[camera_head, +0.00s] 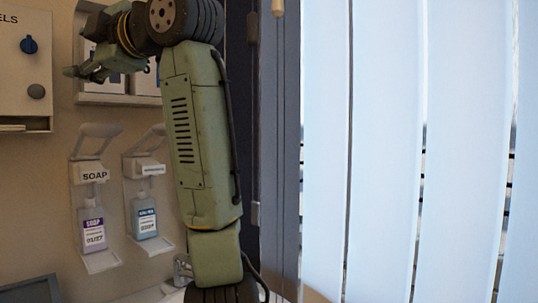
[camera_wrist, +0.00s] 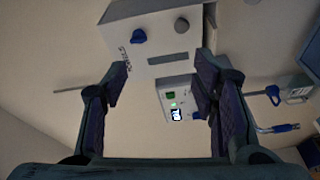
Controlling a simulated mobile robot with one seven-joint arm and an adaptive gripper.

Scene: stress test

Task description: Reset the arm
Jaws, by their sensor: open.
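My arm stands upright in the middle of the head view, a green link with a dark joint at its top. My gripper (camera_head: 84,72) extends to the left from that joint, in front of the wall. In the wrist view my gripper (camera_wrist: 158,85) is open, with its two dark fingers wide apart. Nothing is between the fingers; the wall and its fixtures show beyond them.
A white towel dispenser (camera_head: 27,60) with a blue knob hangs at the left; it also shows in the wrist view (camera_wrist: 155,38). A soap dispenser (camera_head: 92,215) and a second dispenser (camera_head: 145,207) hang below my gripper. Vertical blinds (camera_head: 390,150) fill the right. A lit device (camera_wrist: 178,100) is on the wall.

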